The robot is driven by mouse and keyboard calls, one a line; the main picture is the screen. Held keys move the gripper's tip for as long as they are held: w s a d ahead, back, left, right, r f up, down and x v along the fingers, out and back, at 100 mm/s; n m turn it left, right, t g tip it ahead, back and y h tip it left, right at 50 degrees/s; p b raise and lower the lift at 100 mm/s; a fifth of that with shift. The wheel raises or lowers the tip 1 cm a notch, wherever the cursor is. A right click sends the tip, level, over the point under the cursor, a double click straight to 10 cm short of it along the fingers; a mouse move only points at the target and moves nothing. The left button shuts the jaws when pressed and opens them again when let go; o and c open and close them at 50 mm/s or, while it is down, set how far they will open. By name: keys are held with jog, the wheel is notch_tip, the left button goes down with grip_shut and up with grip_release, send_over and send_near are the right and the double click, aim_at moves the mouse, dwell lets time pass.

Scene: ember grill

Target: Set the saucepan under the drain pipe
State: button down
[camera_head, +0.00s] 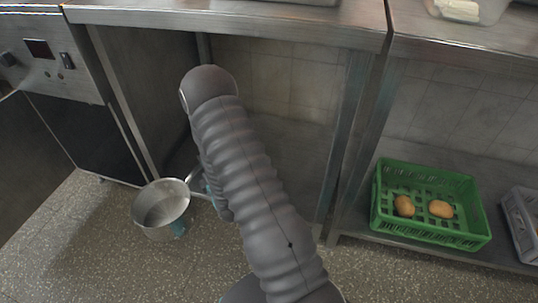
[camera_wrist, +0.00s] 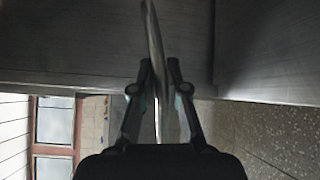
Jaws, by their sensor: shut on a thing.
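The saucepan (camera_head: 160,203) is a round metal pan at the lower left of the head view, in front of the opening under the steel counter. Its open top faces up and it looks empty. Its handle runs right toward my gripper (camera_head: 207,188), which is mostly hidden behind my arm. In the wrist view my gripper (camera_wrist: 160,88) has its fingers closed on both sides of the thin handle (camera_wrist: 153,35). A dark upright (camera_head: 203,48) stands under the counter; I cannot tell if it is the drain pipe. My arm hides much of that space.
A steel counter (camera_head: 240,18) overhangs the opening, with a leg (camera_head: 345,140) on the right. An appliance with a control panel (camera_head: 45,50) stands left. A green crate (camera_head: 430,238) with two brownish items sits on a low shelf at right. Speckled floor (camera_head: 70,240) is clear at lower left.

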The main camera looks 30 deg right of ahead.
jog(key=s+d+r+m+g+h, duration=0.15)
jog(key=d+m+g+h, duration=0.4)
jog(key=d, duration=0.75)
jog(key=s+d+r+m+g+h, duration=0.1)
jog(key=s+d+m+g+h, duration=0.15)
jog(key=d+m+h, duration=0.6)
jog(key=s+d+f+m+g+b, duration=0.1)
jog(key=s+d+m+g, duration=0.35)
jog(key=s+g, duration=0.4)
jog(key=s+d+f+m+g, duration=0.1)
jog(key=s+d+m+g, duration=0.3)
jog(key=s+g, duration=0.5)
notch_tip(320, 180, down, 9)
jog(key=w+m+g+h+b, duration=0.1)
jog(key=shift+a, duration=0.3)
jog(key=shift+f, duration=0.25)
jog(key=c, duration=1.2)
grip_release()
jog(key=shift+r, duration=0.1)
